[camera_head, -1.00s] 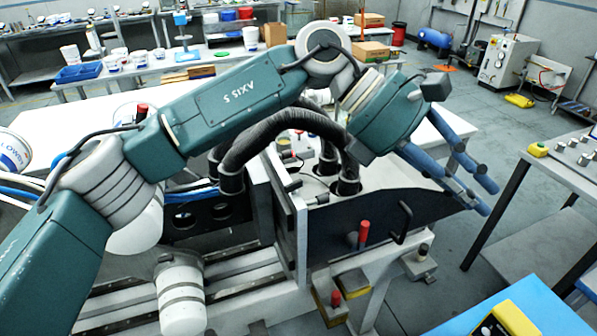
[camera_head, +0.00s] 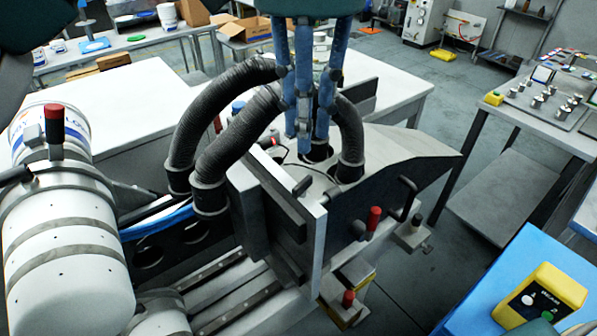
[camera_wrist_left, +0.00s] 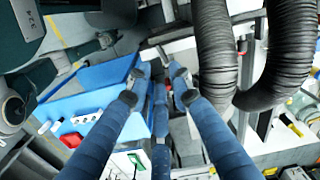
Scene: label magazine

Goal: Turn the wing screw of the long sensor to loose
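My left gripper (camera_head: 311,135) comes in from the top of the head view. Its blue fingers point down in front of the black hoses, over the grey machine. In the left wrist view the fingertips (camera_wrist_left: 159,74) are apart with nothing between them, so it is open. A small part with a red glow (camera_head: 275,142) sits on the machine top just left of the fingertips. I cannot tell whether it is the long sensor. The wing screw cannot be made out; the fingers and hoses hide part of this area. My right gripper is not in view.
Thick black hoses (camera_head: 238,128) arch close to the left of the fingers. An upright grey plate (camera_head: 312,245) stands in front, with a red-knobbed lever (camera_head: 374,218) beside it. A white cylinder (camera_head: 65,250) fills the lower left. A yellow control box (camera_head: 548,290) sits at the lower right.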

